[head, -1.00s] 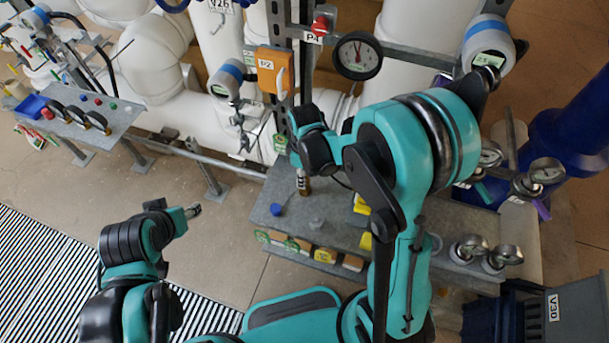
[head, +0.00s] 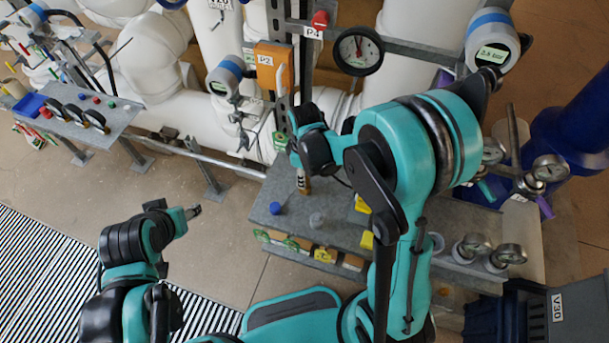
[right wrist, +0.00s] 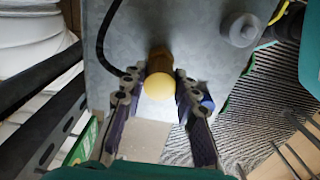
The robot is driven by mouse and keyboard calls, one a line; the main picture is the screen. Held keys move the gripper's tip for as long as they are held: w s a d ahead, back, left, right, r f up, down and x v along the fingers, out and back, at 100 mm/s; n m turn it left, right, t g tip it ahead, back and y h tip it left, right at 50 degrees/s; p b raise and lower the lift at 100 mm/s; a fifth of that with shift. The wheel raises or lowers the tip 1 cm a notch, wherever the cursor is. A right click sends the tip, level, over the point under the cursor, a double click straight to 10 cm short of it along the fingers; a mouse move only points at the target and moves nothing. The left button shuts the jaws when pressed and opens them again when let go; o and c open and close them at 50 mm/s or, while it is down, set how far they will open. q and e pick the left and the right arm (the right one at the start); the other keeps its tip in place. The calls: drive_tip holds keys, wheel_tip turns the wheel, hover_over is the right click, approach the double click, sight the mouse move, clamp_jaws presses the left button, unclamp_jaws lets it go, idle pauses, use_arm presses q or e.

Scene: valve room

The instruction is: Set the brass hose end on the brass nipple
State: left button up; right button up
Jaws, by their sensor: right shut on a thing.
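My right gripper (head: 304,182) points down over the grey metal bench (head: 345,236). In the right wrist view its two fingers (right wrist: 160,100) are closed around a brass piece with a round yellow face (right wrist: 158,90), which I take to be the brass hose end. A bit of brass (head: 304,190) also shows below the fingertips in the head view. A black hose (right wrist: 101,45) curves in towards it. I cannot make out the brass nipple separately. My left gripper (head: 194,211) is off to the left, above the floor and empty; its finger gap is too small to read.
A blue knob (head: 275,208) and a grey round fitting (head: 317,220) are on the bench near the right gripper. Yellow blocks (head: 363,204) and several gauges (head: 508,255) are to the right. Pipes and an orange box (head: 273,66) stand behind.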

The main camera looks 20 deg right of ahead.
drive_tip(key=shift+f, duration=0.1)
idle(0.4)
drive_tip(key=shift+f+b, duration=0.35)
drive_tip(key=shift+b, duration=0.15)
drive_tip(key=o, duration=1)
drive_tip(key=shift+o, duration=0.2)
wheel_tip(320, 180, up, 12)
drive_tip(key=s+d+m+t+b, duration=0.2)
drive_tip(key=s+m+t, duration=0.1)
drive_tip(key=s+m, duration=0.2)
drive_tip(key=s+d+f+m+t+b, duration=0.1)
drive_tip(key=s+d+m+t+b, duration=0.1)
drive_tip(key=s+m, duration=0.4)
drive_tip(key=shift+t+b, duration=0.55)
drive_tip(key=shift+t, duration=0.55)
